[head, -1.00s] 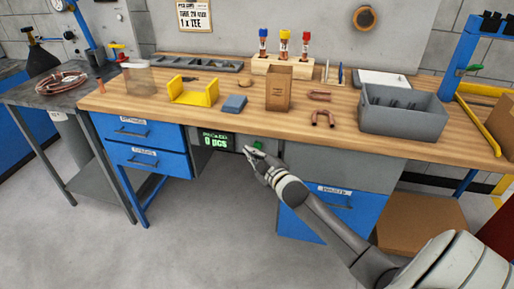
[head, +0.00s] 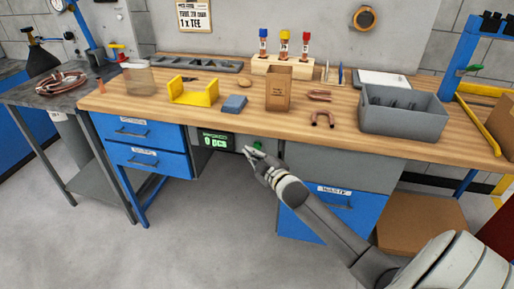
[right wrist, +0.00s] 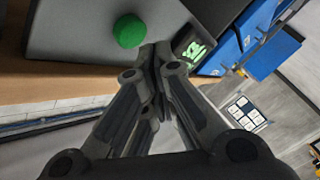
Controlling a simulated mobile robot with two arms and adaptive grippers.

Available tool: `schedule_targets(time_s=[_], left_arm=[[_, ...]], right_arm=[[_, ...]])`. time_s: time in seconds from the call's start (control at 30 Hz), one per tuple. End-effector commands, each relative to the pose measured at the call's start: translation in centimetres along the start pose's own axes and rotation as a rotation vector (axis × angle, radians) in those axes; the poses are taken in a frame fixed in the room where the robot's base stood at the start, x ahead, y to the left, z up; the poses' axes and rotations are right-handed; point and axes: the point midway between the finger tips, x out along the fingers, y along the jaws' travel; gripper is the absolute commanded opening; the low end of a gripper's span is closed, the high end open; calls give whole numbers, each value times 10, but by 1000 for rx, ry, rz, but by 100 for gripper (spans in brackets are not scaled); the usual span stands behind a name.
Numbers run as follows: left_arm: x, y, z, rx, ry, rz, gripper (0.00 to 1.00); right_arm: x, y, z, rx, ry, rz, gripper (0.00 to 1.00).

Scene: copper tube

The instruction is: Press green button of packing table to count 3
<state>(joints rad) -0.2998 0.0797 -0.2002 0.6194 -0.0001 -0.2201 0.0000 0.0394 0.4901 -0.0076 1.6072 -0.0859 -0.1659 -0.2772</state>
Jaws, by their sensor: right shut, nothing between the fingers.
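The green button (head: 258,145) is on the front panel under the packing table's (head: 350,143) wooden top. In the right wrist view the green button (right wrist: 129,31) is a round knob just beyond and left of the fingertips. The counter display (head: 214,141) left of the button reads 0 pcs; part of it shows in the right wrist view (right wrist: 194,50). My right gripper (head: 248,151) is shut and empty. Its tips (right wrist: 156,50) are close to the button; I cannot tell whether they touch. My left gripper is not in view.
Blue drawers (head: 140,132) flank the space under the table. The floor in front is clear.

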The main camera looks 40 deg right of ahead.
Motion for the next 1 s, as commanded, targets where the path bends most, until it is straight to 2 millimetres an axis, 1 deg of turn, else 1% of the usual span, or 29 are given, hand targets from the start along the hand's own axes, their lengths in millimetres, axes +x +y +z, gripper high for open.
schedule_targets(time_s=[0.33,1.0], left_arm=[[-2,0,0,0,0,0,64],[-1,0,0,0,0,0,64]], right_arm=[[6,5,4,-1,0,0,0],[9,6,6,0,1,0,0]])
